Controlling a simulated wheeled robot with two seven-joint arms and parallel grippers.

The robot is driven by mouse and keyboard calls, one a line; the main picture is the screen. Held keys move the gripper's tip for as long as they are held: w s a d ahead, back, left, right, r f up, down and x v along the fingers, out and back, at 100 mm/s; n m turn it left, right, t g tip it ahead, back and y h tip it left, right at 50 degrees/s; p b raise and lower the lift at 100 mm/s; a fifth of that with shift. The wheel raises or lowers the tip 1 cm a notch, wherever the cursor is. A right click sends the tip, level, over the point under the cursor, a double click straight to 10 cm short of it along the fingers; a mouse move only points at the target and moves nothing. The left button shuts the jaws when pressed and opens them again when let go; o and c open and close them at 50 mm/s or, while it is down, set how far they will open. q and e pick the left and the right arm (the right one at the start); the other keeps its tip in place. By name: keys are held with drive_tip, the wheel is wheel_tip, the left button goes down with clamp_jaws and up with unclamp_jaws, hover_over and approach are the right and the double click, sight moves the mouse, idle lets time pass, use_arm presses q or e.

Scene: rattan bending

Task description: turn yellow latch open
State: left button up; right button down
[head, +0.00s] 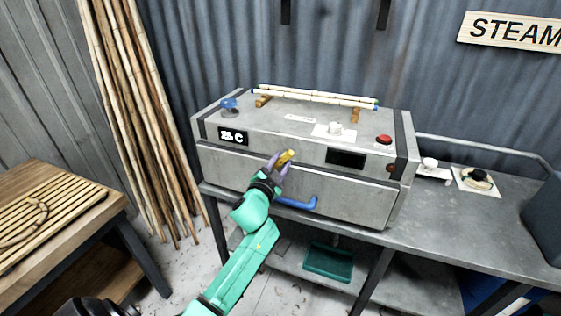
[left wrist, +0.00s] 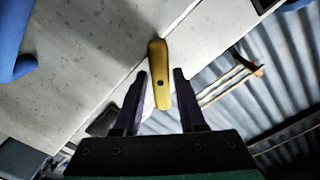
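The yellow latch (head: 285,157) is on the front of the grey steam box (head: 340,190), near the seam between its upper part and its front panel. My left gripper (head: 277,163) is at the latch, coming from below in the head view. In the left wrist view the yellow latch (left wrist: 158,75) stands between the tips of my left gripper (left wrist: 160,88). The fingers are apart, with a visible gap on both sides of the latch. My right gripper is not in view.
A blue handle (head: 298,202) is on the front panel just below my left gripper. Rattan poles (head: 315,96) lie on top of the box. A red button (head: 384,140) and a dark display (head: 345,158) are right of the latch. A slatted table (head: 45,205) stands at left.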

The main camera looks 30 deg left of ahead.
use_arm(q)
clamp_jaws()
drive_tip(key=shift+m, duration=0.4)
drive_tip(key=m, duration=0.4)
drive_tip(key=shift+f+b, duration=0.1)
drive_tip(key=shift+b, duration=0.3)
drive_tip(key=m, duration=0.5)
idle(0.3)
unclamp_jaws()
